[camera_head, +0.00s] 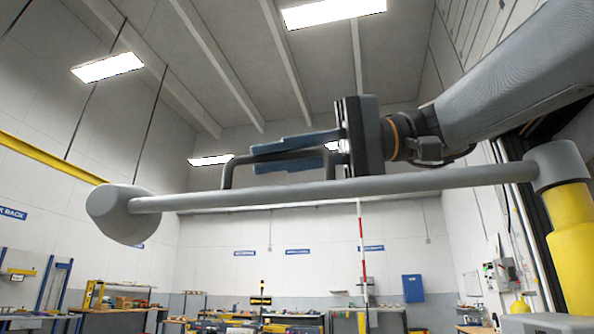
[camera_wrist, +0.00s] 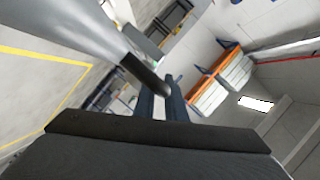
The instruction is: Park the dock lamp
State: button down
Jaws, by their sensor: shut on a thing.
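The dock lamp is a long grey arm (camera_head: 330,192) that runs across the head view. Its rounded grey head (camera_head: 118,213) is at the left end, and its right end joins a grey hub (camera_head: 556,165) on a yellow post (camera_head: 578,245). A dark bracket handle (camera_head: 228,172) stands up from the arm. My gripper (camera_head: 254,159) is just above the arm, with its blue-grey fingers shut on the handle. In the wrist view, the handle's dark bar (camera_wrist: 147,74) runs between the fingertips (camera_wrist: 160,92), and the grey arm (camera_wrist: 70,25) passes at upper left.
Open air surrounds the lamp head. A red and white pole (camera_head: 362,245) hangs or stands beyond the arm. Workbenches (camera_head: 120,300) and a blue wall cabinet (camera_head: 413,288) are far back. A dark door edge (camera_head: 515,220) and a wall box (camera_head: 500,275) are at right.

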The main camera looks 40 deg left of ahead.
jog(key=shift+s+d+f, duration=0.1)
jog(key=shift+s, duration=0.1)
jog(key=c, duration=1.8)
grip_release()
jog(key=shift+s, duration=0.15)
jog(key=v, duration=0.8)
